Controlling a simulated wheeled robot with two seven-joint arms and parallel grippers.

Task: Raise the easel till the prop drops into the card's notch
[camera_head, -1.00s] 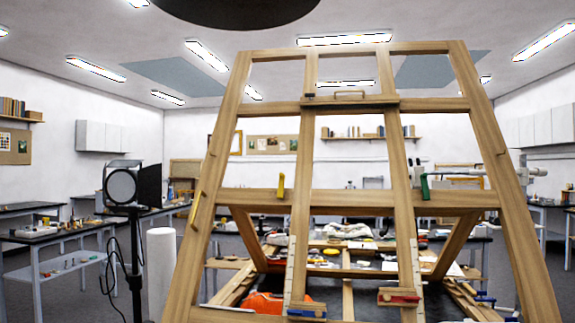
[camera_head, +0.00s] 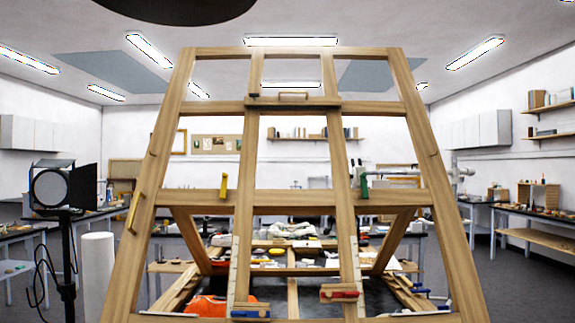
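The easel (camera_head: 245,150) is a large wooden frame standing tilted in front of me, with two inner uprights and several crossbars. A slanting wooden strut (camera_head: 397,242) shows behind its right side, and another (camera_head: 190,240) behind its left. Pale strips (camera_head: 234,272) run along the lower inner uprights. I cannot tell which part is the prop or the card, and no notch is clear. A yellow handle (camera_head: 135,212) is on the left side rail. A yellow piece (camera_head: 223,187) and a green piece (camera_head: 364,186) sit at the middle crossbar. Neither gripper shows.
A dark work surface with an orange item (camera_head: 212,306) and several small things lies behind the easel. A studio lamp (camera_head: 62,188) and a white cylinder (camera_head: 97,275) stand at left. Benches line the room. Open floor (camera_head: 520,285) shows at right.

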